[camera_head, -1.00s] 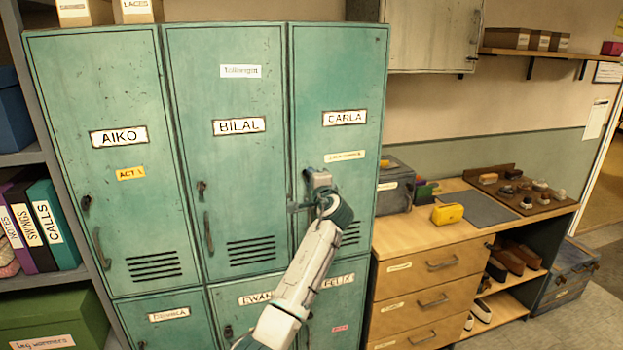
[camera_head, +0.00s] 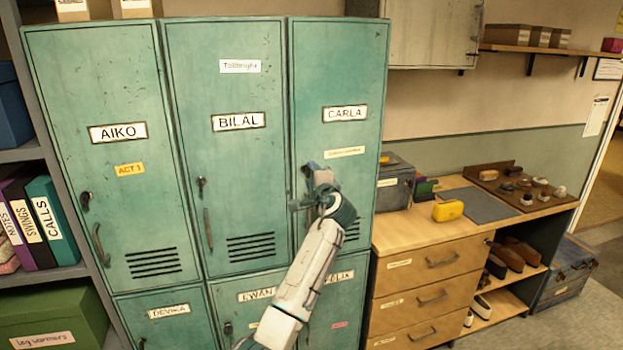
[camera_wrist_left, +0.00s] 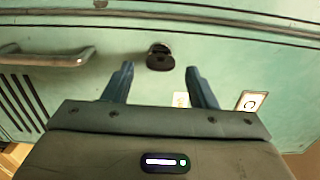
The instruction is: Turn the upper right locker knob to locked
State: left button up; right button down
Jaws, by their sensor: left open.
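The upper right locker (camera_head: 340,70) is a green door labelled CARLA, and it is closed. Its small dark knob (camera_head: 306,169) sits near the door's left edge, partly hidden by my left gripper (camera_head: 308,187). In the left wrist view the knob (camera_wrist_left: 160,57) appears dark and rounded, just beyond the gap between the two blue fingertips (camera_wrist_left: 160,75). The fingers are spread apart with nothing between them. Whether they touch the door is not clear. My right gripper does not show.
A door handle (camera_wrist_left: 45,57) lies to the left of the knob in the wrist view. The BILAL locker (camera_head: 230,90) stands beside it with its own knob (camera_head: 201,182). A wooden drawer bench (camera_head: 425,235) with a grey box (camera_head: 395,182) stands to the right.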

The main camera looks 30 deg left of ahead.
pick_arm(q)
jog(key=b+v, duration=0.3)
jog(key=v, duration=0.6)
jog(key=shift+s+d, duration=0.15)
jog(key=shift+s, duration=0.05)
